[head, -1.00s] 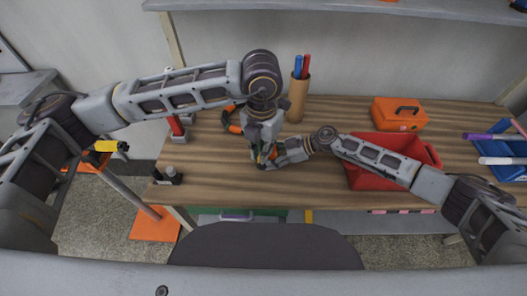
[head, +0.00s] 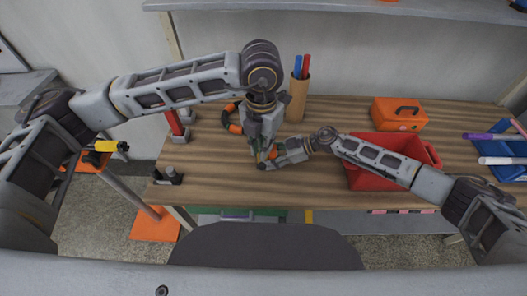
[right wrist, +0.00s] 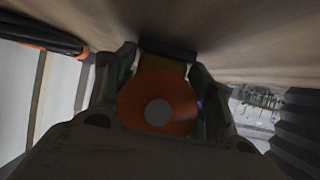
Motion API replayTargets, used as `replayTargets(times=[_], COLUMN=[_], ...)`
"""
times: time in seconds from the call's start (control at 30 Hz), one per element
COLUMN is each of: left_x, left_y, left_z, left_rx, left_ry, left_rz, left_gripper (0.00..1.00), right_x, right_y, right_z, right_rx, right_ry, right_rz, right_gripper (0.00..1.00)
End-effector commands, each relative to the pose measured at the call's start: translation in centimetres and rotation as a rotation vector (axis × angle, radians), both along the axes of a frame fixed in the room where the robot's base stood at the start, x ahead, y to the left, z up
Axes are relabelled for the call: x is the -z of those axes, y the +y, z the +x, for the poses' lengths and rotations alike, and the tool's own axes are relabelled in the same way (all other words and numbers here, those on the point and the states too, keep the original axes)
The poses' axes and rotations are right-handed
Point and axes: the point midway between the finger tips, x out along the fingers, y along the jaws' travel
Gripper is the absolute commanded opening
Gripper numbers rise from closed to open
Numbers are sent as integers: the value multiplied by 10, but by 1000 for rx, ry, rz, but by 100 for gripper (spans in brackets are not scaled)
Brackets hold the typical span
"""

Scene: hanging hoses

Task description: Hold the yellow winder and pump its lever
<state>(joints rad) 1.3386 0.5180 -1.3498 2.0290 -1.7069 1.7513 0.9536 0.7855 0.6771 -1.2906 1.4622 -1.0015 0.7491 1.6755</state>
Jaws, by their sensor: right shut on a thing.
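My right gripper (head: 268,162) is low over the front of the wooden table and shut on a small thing. In the right wrist view, my right gripper's fingers (right wrist: 160,95) flank a round orange face with a grey centre (right wrist: 158,108) and a dull yellow part (right wrist: 165,68) behind it. This looks like the winder, but most of it is hidden. In the head view only a bit of orange (head: 273,152) shows between the grippers. My left gripper (head: 257,150) points down right beside it. Its fingertips are hidden among the parts, and the lever cannot be made out.
An orange and black hose-like loop (head: 234,122) lies behind my left gripper. A brown cup with red and blue sticks (head: 298,98) stands at the back. A red bin (head: 425,152) and an orange case (head: 399,115) are to the right.

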Motion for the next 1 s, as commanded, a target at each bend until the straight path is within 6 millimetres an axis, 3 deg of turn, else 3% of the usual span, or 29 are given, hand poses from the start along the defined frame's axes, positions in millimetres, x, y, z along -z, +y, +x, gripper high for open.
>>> replayTargets(times=[0.03, 0.07, 0.23, 0.67, 1.0], left_x=[0, 0, 0, 0, 0], left_y=[0, 0, 0, 0, 0], left_z=[0, 0, 0, 0, 0], left_rx=[0, 0, 0, 0, 0], left_ry=[0, 0, 0, 0, 0], left_rz=[0, 0, 0, 0, 0], left_gripper=[12, 12, 12, 12, 12], right_x=[0, 0, 0, -1, -11], right_y=[0, 0, 0, -2, -22], right_z=[0, 0, 0, 0, 0], right_rx=[-1, -1, -1, 0, 1], right_ry=[0, 0, 0, 0, 0], right_rz=[0, 0, 0, 0, -1], right_gripper=[40, 57, 78, 78, 78])
